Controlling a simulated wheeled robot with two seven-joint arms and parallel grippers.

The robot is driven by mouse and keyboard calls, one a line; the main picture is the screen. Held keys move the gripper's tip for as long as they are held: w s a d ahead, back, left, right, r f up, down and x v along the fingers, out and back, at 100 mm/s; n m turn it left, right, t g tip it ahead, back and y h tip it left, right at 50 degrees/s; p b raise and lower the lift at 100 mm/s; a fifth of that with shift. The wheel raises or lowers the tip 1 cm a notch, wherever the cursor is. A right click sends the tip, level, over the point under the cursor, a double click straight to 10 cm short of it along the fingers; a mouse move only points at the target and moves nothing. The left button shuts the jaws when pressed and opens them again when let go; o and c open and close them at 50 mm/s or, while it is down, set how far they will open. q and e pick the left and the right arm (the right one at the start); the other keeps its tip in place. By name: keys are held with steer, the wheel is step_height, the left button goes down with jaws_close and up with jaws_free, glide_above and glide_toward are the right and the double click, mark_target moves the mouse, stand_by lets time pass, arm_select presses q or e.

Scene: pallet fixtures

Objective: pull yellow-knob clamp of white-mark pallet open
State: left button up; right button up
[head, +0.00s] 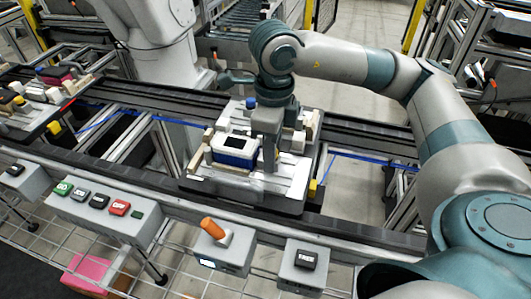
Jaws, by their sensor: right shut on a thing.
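The pallet (215,180) sits on the conveyor at the centre, with a light top plate, cream blocks and a blue-and-white box (235,150). I cannot make out its white mark. A blue knob (251,102) stands at its back. My right gripper (269,160) reaches down from above onto the pallet, just right of the box. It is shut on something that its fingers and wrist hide. My left gripper is not in view.
A second pallet (35,125) with clamps stands at the left on the conveyor rail (370,135). A yellow corner piece (313,187) is at the centre pallet's right edge. In front stand a button box (100,205), an orange-handled box (215,245) and a switch box (303,268).

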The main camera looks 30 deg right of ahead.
steer(key=shift+s+d+b, duration=0.45)
steer(key=shift+s+d, duration=0.35)
steer(key=shift+s, duration=0.05)
steer(key=o, duration=0.8)
steer(key=shift+r+p, duration=2.25)
steer(key=shift+r, duration=1.75)
